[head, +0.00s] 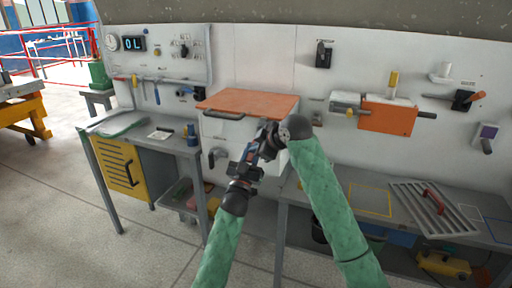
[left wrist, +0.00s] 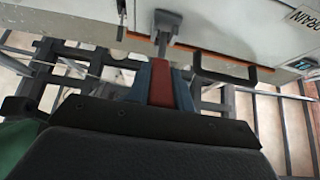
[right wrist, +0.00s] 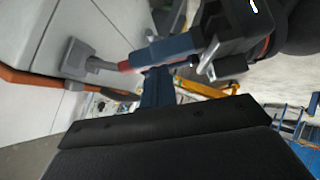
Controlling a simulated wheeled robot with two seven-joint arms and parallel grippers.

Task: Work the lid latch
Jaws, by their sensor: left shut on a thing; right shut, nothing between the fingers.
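A white box (head: 217,131) with an orange lid (head: 250,103) stands against the wall panel, the lid down on it. In the left wrist view the lid latch (left wrist: 168,28) is a grey bracket on the box front with a red handle (left wrist: 162,88). My left gripper (left wrist: 161,78) is shut on that red handle, a blue finger on each side. The grey latch (right wrist: 90,58) also shows in the right wrist view. My right gripper (right wrist: 157,85) is shut and empty, close beside the left gripper. In the head view my grippers hide the latch.
A dark handle (left wrist: 225,76) sticks out of the box beside the latch. A bench with a yellow cabinet (head: 118,163) stands left. A bench with a grey slatted panel (head: 432,208) lies right. An orange block (head: 388,115) is on the wall.

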